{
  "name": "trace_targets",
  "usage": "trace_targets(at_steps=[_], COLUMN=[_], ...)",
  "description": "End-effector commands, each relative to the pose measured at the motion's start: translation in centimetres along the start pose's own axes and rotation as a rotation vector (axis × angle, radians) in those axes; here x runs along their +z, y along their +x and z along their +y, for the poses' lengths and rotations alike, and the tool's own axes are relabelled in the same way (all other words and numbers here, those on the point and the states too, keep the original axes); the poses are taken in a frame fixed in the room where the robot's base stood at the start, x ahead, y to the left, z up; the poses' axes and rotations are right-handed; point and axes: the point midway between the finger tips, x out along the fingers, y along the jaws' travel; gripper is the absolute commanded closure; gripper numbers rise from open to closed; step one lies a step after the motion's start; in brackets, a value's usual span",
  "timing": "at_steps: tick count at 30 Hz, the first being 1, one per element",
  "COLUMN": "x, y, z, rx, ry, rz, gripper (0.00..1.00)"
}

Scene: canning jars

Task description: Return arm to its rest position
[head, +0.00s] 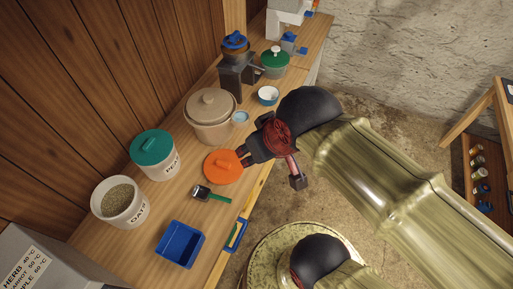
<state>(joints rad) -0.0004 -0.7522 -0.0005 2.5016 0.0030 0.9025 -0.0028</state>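My arm, with olive-gold links and black and dark red joints, reaches in from the right in the head view. My gripper (243,158) is at its end, over the worktop's front part, with its tips at the right edge of an orange lid (221,167). The lid lies on the worktop, as far as I can see. The fingers are small and dark here, so I cannot tell whether they are open, shut, or touching the lid.
The worktop (178,203) holds an open oats jar (118,203), a green-lidded jar (154,154), a beige pot (211,116), a blue tray (179,246), a green-handled scoop (210,194) and a grinder (237,75). A wooden shelf (478,140) stands right, with bare floor between.

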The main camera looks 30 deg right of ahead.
Motion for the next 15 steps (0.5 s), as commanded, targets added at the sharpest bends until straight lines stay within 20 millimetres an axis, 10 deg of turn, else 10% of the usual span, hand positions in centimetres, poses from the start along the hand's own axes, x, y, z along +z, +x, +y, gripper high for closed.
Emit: trace_targets(at_steps=[15], x=[1.9], y=[3.7], z=[0.1], rx=[0.002], ry=[0.001], rz=[0.001], gripper=[0.63])
